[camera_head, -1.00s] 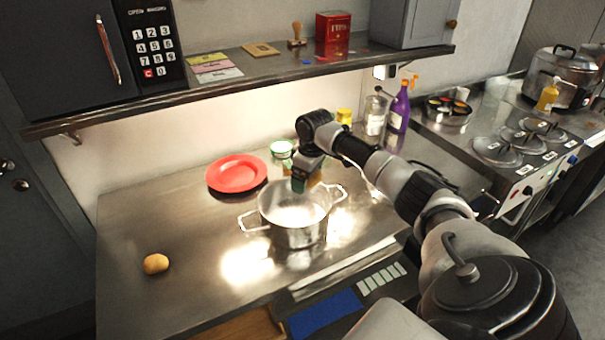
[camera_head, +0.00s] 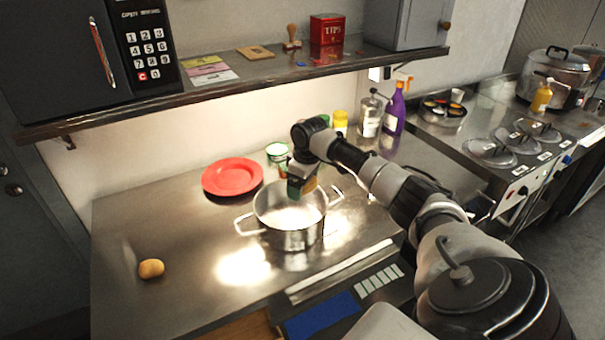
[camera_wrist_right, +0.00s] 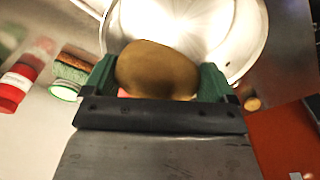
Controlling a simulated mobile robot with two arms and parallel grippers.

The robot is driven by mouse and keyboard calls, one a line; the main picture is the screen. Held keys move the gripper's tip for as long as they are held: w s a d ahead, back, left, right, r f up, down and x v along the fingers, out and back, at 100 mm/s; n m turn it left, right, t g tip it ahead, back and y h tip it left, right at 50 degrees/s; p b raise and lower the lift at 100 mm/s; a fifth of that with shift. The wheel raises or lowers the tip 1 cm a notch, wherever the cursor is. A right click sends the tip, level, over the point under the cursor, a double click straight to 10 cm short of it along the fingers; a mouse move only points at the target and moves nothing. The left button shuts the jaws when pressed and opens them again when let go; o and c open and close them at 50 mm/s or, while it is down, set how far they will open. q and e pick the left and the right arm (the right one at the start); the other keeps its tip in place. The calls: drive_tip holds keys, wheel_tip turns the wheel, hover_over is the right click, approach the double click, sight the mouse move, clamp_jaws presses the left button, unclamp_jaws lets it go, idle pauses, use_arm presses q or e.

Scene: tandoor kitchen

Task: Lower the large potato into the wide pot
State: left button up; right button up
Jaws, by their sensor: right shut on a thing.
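A large brown potato (camera_wrist_right: 157,70) is held between the green fingers of my right gripper (camera_wrist_right: 157,82), which is shut on it. In the head view my right gripper (camera_head: 299,188) is over the back part of the wide pot (camera_head: 290,237), a silver pot with two side handles. The pot's shiny inside also shows beyond the potato in the right wrist view (camera_wrist_right: 238,48). The potato is hard to make out in the head view. A smaller yellow potato (camera_head: 151,268) lies on the counter at the left. My left gripper is not in view.
A red plate (camera_head: 233,177) lies left of and behind the pot. A green-and-white tin (camera_head: 277,152) stands behind it. A purple spray bottle (camera_head: 395,110) and a glass jar (camera_head: 370,116) stand at the back right. The counter (camera_head: 190,235) left of the pot is mostly clear.

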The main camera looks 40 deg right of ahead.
drive_tip(key=shift+f+b, duration=1.25)
drive_tip(key=shift+f, duration=2.15)
drive_tip(key=shift+f+b, duration=0.6)
drive_tip(key=shift+f, duration=0.6)
drive_tip(key=o, duration=0.8)
drive_tip(key=shift+c, duration=0.2)
drive_tip(key=shift+r, duration=0.1)
drive_tip(key=r, duration=0.3)
drive_tip(key=r+b, duration=0.1)
drive_tip(key=r, duration=0.3)
drive_tip(key=s+r, duration=0.1)
drive_tip(key=r, duration=0.2)
drive_tip(key=shift+s+d+r+b, duration=0.1)
drive_tip(key=shift+d+r+b, duration=0.05)
drive_tip(key=shift+r+b, duration=0.15)
